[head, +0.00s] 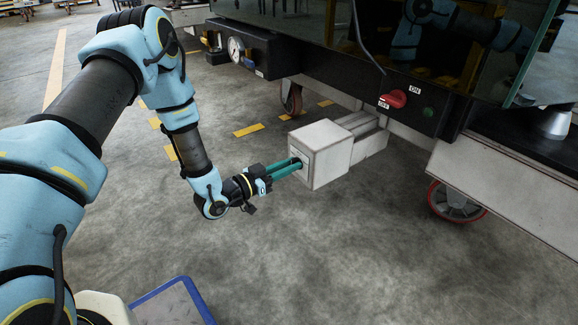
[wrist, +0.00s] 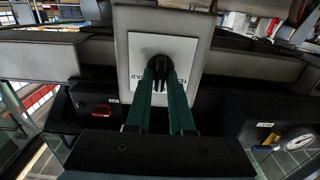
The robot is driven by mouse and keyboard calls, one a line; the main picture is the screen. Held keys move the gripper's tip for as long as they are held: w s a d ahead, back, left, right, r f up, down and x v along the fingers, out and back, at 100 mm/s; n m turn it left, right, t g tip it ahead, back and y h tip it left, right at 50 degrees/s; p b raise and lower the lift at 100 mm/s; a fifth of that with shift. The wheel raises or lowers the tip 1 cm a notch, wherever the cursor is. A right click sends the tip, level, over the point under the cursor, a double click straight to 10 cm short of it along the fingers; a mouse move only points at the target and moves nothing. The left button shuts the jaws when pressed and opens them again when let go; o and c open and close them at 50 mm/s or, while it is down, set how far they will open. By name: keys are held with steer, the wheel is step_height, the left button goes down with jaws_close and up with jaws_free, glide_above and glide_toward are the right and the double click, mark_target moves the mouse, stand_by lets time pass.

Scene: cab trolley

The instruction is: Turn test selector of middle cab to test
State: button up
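The test selector is a black round knob (wrist: 161,66) on a white label plate on the end face of a pale grey box. In the head view the box (head: 331,158) sticks out low from the trolley. My gripper (head: 298,164) reaches it from the left with green fingers. In the wrist view my gripper (wrist: 162,84) has its two fingertips on either side of the knob's grip, with no clear gap seen. The knob's exact pointing direction is hidden by the fingers.
Above the box, the trolley's dark beam carries a red switch (head: 393,99) marked ON and OFF and a green button (head: 428,112). A gauge (head: 234,49) sits further left. Glass panels stand above. A blue-edged tray (head: 165,291) is at the bottom.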

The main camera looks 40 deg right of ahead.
jaws_close()
stand_by(0.4)
steer(key=shift+w+f+n+p, duration=0.15)
steer(key=shift+n+p, duration=1.3)
steer(key=shift+n, duration=1.45)
steer(key=shift+w+n+p, duration=0.1)
steer(key=shift+n+p, duration=1.35)
steer(key=shift+n, duration=1.75)
steer(key=shift+o, duration=2.2)
jaws_free()
